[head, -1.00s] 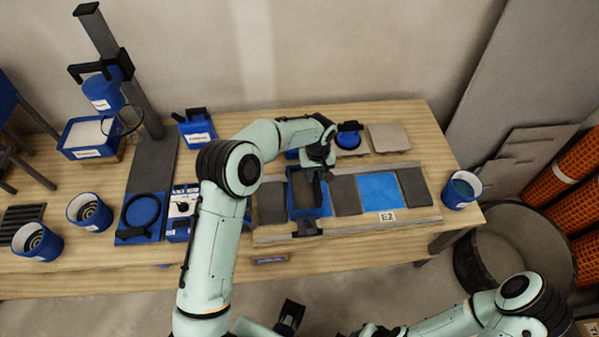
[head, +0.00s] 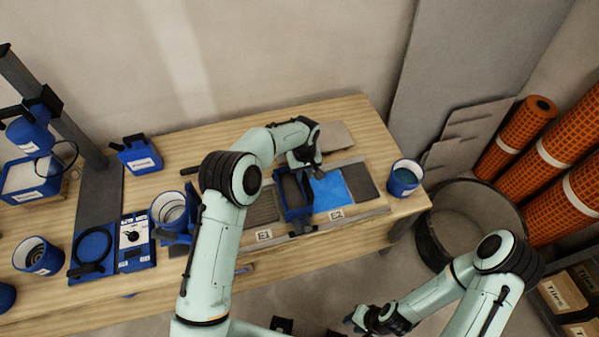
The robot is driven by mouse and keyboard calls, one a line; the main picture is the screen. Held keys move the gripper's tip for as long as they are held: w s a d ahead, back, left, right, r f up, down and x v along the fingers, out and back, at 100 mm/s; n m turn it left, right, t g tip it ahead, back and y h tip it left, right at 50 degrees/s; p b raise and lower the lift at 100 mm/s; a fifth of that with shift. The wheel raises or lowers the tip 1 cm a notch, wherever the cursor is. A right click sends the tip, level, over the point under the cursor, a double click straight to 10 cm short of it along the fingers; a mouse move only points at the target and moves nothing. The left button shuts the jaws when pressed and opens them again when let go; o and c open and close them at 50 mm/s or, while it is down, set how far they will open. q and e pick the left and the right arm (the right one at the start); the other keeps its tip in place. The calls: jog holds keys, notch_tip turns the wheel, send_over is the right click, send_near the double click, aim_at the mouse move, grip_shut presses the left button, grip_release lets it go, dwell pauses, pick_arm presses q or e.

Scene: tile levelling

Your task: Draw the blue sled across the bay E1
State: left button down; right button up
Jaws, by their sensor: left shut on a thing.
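The blue sled (head: 306,211), an open-topped blue frame with dark grey inside, lies on the tile strip between bay E1 and the blue bay E2 (head: 331,191). Bay E1 (head: 263,206), left of the sled, shows a grey, finely ridged surface above its E1 label (head: 264,234). My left gripper (head: 304,168) is shut at the sled's far end; its fingers are partly hidden by the wrist. My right gripper (head: 355,321) is low in front of the table, away from the sled; its jaws are too small to read.
A blue bucket (head: 405,178) stands at the table's right end. Another bucket (head: 170,208) stands left of my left forearm. A grey tile (head: 360,182) lies right of E2, and a pale slab (head: 334,136) lies behind. Orange rolls (head: 515,135) stand off the table.

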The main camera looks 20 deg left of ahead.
dwell(0.3)
pick_arm(q)
jog(key=c, duration=1)
grip_release()
jog(key=shift+o, duration=0.2)
notch_tip(320, 180, up, 14)
jog(key=shift+f+p, duration=0.25)
jog(key=shift+p, duration=0.1)
